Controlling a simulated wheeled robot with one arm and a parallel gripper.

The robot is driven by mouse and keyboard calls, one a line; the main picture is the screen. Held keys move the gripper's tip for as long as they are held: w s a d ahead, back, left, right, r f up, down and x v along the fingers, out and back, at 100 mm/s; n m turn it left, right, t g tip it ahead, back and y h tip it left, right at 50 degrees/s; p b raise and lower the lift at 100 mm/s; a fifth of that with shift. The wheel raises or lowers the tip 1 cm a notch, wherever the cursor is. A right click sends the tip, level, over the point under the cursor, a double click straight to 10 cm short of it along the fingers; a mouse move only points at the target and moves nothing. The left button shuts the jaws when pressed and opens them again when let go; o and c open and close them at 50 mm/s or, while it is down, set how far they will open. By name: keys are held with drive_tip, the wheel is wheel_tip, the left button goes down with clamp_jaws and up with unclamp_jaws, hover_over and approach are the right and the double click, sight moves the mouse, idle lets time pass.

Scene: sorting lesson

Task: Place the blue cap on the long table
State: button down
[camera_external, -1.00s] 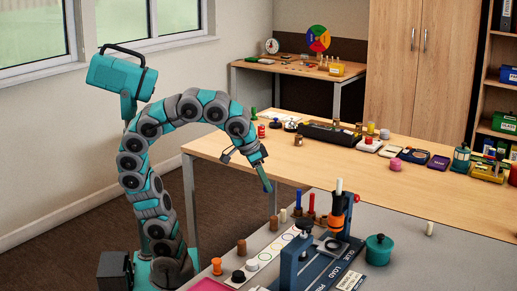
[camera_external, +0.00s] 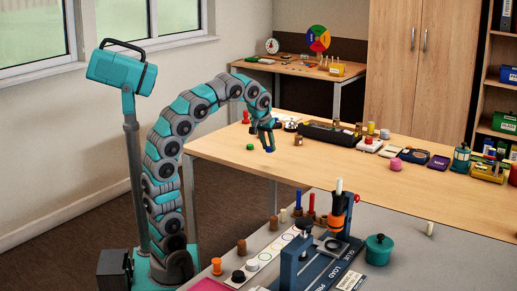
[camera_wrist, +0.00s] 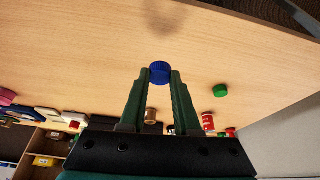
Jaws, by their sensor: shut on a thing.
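The blue cap (camera_wrist: 160,72) is between the fingertips of my gripper (camera_wrist: 160,80) in the wrist view. My gripper (camera_external: 267,142) is shut on it. In the external view the blue cap (camera_external: 269,151) shows as a small spot under the fingers, over the near left part of the long table (camera_external: 340,165). The wooden table top (camera_wrist: 80,45) fills much of the wrist view. I cannot tell whether the cap touches the table or hangs just above it.
A green cap (camera_external: 250,147) lies just left of my gripper; it also shows in the wrist view (camera_wrist: 220,90). A brown spool (camera_external: 298,140) and a black tray (camera_external: 330,133) stand behind. Bare wood lies to the right and in front.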

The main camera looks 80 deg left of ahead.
drive_tip(key=shift+s+a+f+n, duration=0.1)
drive_tip(key=shift+s+a+n, duration=0.05)
drive_tip(key=shift+a, duration=0.45)
drive_tip(key=shift+s+a+n, duration=0.1)
drive_tip(key=shift+a+n, duration=0.05)
drive_tip(key=shift+a, duration=0.45)
drive_tip(key=shift+w+a, duration=0.25)
drive_tip(key=shift+a, duration=0.05)
drive_tip(key=p, duration=0.1)
hover_over(297, 152)
drive_tip(key=s+d, duration=0.1)
drive_tip(key=s, duration=0.1)
drive_tip(key=shift+w+d+f, duration=0.15)
drive_tip(key=shift+w+f, duration=0.1)
drive_tip(key=shift+f, duration=0.4)
drive_tip(key=shift+w+a+f, duration=0.2)
drive_tip(key=shift+w+f, duration=0.05)
drive_tip(key=shift+w, duration=0.15)
drive_tip(key=shift+f+p, duration=0.3)
drive_tip(key=shift+f, duration=1.3)
drive_tip(key=shift+f, duration=0.2)
drive_tip(key=c, duration=0.6)
unclamp_jaws()
drive_tip(key=shift+c, duration=0.2)
